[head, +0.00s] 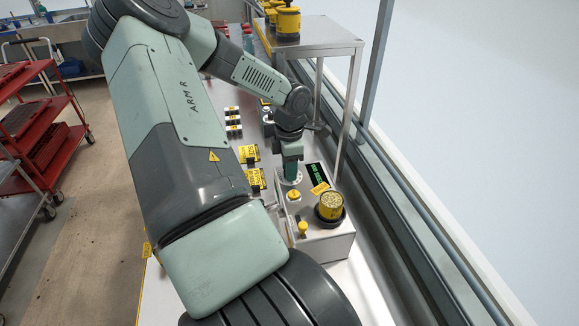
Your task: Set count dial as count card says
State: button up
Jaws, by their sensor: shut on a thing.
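My gripper (291,178) points down over the top of the pale seeder box (325,240). It is shut on the count dial, whose pale round plate (298,181) shows around the fingertips. The knob itself is hidden by the fingers, and its setting cannot be read. Yellow cards with dark print stand to the left of the box, one farther back (249,153) and one nearer (255,179). Their print is too small to read, so I cannot tell which is the count card.
A dark display with green characters (316,174) lies right of my gripper. A yellow pot of seeds (330,206) sits on the box at right. Yellow knobs (294,196) and (303,229) are nearer. A metal stand (315,38) rises behind.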

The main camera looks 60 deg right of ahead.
dwell(0.4)
jog(key=o, duration=1)
jog(key=shift+o, duration=0.2)
notch_tip(320, 180, up, 11)
